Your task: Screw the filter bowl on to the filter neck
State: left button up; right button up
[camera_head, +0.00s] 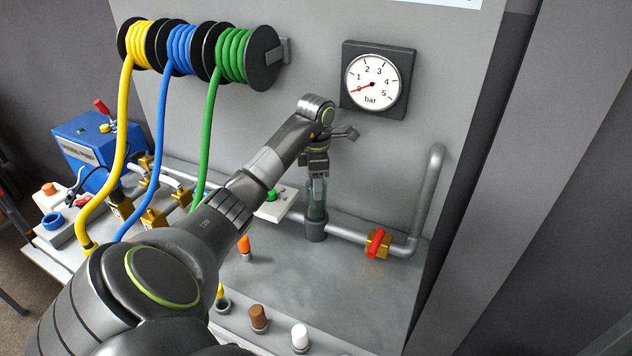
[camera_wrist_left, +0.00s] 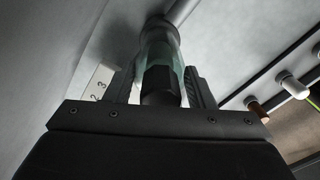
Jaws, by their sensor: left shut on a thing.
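The filter bowl (camera_head: 317,205) is a clear greenish cylinder, roughly upright over the grey filter neck (camera_head: 315,231) on the pipe. In the left wrist view the bowl (camera_wrist_left: 158,50) has a dark faceted end (camera_wrist_left: 161,82) nearest the camera, and its far end meets the dark neck (camera_wrist_left: 159,25). My left gripper (camera_head: 317,178) comes down from above and is shut on the bowl's faceted end. Its fingers (camera_wrist_left: 162,75) lie on either side of that end. Bowl and neck look in line and touching; how far the thread is engaged cannot be seen. My right gripper is not in view.
A pressure gauge (camera_head: 374,83) on the back panel reads about zero. A grey pipe (camera_head: 345,233) runs right to a red-handled brass valve (camera_head: 378,243). A white plate with a green button (camera_head: 271,195) stands left of the bowl. Hose reels (camera_head: 247,58) hang upper left.

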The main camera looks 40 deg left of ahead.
pick_arm(q)
jog(key=m, duration=0.4)
jog(key=shift+m, duration=0.4)
jog(key=shift+m, duration=0.8)
jog(key=m, duration=0.3)
jog(key=shift+m, duration=0.3)
jog(key=shift+m, duration=0.8)
jog(key=m, duration=0.3)
jog(key=shift+m, duration=0.3)
